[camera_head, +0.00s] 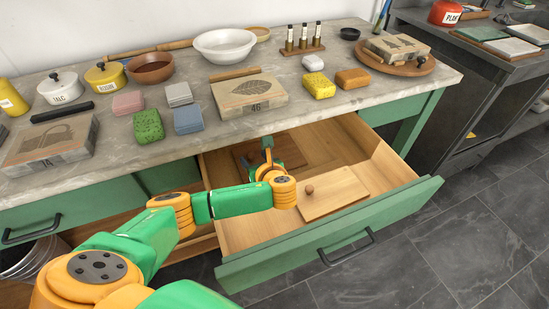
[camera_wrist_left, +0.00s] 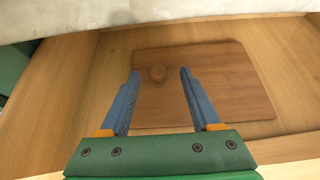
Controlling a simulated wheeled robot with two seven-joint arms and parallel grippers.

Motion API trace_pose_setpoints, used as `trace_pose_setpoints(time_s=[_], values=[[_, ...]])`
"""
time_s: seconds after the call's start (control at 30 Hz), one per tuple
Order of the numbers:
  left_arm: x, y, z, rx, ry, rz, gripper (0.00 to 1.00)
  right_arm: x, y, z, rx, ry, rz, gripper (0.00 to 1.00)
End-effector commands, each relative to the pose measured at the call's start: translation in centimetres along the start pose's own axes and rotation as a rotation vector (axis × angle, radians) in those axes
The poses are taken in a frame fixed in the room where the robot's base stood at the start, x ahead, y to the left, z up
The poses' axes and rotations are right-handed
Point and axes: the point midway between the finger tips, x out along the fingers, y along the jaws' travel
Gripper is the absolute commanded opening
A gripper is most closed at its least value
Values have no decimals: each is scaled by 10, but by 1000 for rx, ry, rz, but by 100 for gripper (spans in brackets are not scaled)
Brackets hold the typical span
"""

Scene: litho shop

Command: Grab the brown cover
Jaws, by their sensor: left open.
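The brown cover (camera_head: 288,151) is a flat dark-brown wooden board lying at the back of the open drawer. My left gripper (camera_head: 257,154) is open and empty over the drawer, in front of and above the cover. My arm hides part of the cover in the head view. My right gripper is out of view.
A lighter wooden cover (camera_head: 335,193) with a knob lies in the same drawer (camera_head: 325,238), nearer the front. The countertop (camera_head: 208,146) overhangs the drawer's back and carries stones, sponges, bowls and jars. The drawer's walls surround the gripper.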

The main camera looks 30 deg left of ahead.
Motion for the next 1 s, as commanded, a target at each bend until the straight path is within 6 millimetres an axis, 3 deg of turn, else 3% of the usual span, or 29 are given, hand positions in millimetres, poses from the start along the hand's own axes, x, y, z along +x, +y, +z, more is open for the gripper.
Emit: trace_pose_setpoints(time_s=[0.17,0.4,0.47,0.63,0.67,1.0], values=[[32,3,0,-2,-1,1,64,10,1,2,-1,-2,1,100],[36,2,2,-3,1,-2,64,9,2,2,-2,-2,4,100],[36,2,2,-3,1,-2,50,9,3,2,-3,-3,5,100],[36,2,2,-3,1,-2,4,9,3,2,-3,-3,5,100],[36,2,2,-3,1,-2,0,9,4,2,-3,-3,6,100],[35,2,2,-4,0,-3,0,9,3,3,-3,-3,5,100]])
